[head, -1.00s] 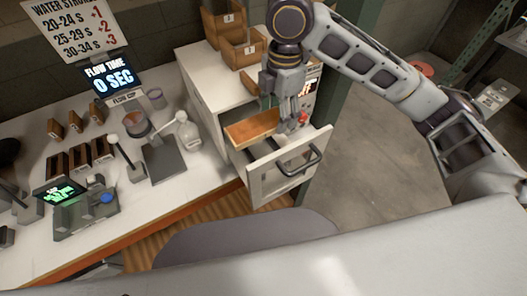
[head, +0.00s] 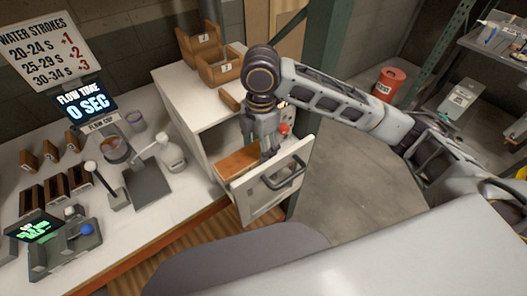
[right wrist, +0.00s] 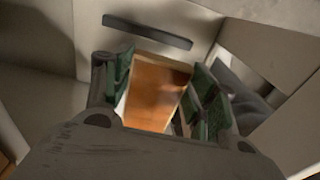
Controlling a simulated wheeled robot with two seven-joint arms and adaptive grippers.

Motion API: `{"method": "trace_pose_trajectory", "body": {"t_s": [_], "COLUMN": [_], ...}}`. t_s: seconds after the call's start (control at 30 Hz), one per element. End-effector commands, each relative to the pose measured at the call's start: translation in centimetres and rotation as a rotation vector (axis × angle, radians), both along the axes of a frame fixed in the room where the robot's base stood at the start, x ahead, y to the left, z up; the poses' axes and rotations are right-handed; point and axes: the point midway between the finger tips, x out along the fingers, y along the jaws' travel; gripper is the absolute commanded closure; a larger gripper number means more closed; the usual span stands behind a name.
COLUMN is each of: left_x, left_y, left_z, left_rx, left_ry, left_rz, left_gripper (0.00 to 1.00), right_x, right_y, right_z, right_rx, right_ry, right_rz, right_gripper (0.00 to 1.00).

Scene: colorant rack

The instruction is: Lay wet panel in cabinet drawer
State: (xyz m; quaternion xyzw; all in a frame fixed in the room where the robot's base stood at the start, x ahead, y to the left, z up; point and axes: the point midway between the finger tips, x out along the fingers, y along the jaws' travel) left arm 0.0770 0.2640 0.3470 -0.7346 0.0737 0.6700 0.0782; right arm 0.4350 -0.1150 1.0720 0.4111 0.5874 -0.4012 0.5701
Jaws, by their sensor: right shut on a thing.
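The wet panel (head: 238,161), an orange-brown slab with a pale edge, is at the open cabinet drawer (head: 262,200), just behind its white front. My right gripper (head: 268,152) points down over the drawer and is shut on the panel's end nearest the drawer front. In the right wrist view the green-padded fingers (right wrist: 165,98) stand either side of the panel (right wrist: 158,92). The fingertips are partly hidden, and I cannot tell whether the panel touches the drawer floor. My left gripper is not in view.
The white cabinet (head: 190,88) stands on the bench, with wooden bins (head: 218,68) on top. A dark handle (head: 284,172) sticks out from the drawer front. A white bottle (head: 172,152) and a grey stand (head: 148,185) are left of the drawer. A red can (head: 388,83) stands on the floor.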

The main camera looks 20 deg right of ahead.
Motion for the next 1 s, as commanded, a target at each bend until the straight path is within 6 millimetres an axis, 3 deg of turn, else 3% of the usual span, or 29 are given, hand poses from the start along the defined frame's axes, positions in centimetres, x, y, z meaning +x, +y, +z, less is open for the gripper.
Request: {"method": "trace_pose_trajectory", "body": {"t_s": [0.2, 0.4, 1.0], "left_x": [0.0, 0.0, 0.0], "left_y": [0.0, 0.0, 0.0], "left_z": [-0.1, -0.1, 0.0], "left_rx": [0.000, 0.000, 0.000], "left_ry": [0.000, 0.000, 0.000], "left_rz": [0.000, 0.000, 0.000], "left_gripper": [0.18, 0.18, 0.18], "right_x": [-0.1, 0.0, 0.9], "right_y": [0.0, 0.0, -0.5], "right_z": [-3.7, -5.9, -6.3], "right_rx": [-0.001, 0.001, -0.001], "right_ry": [0.003, 0.001, -0.001], "right_rz": [0.001, 0.000, -0.002], "right_gripper": [0.68, 0.68, 0.68]}}
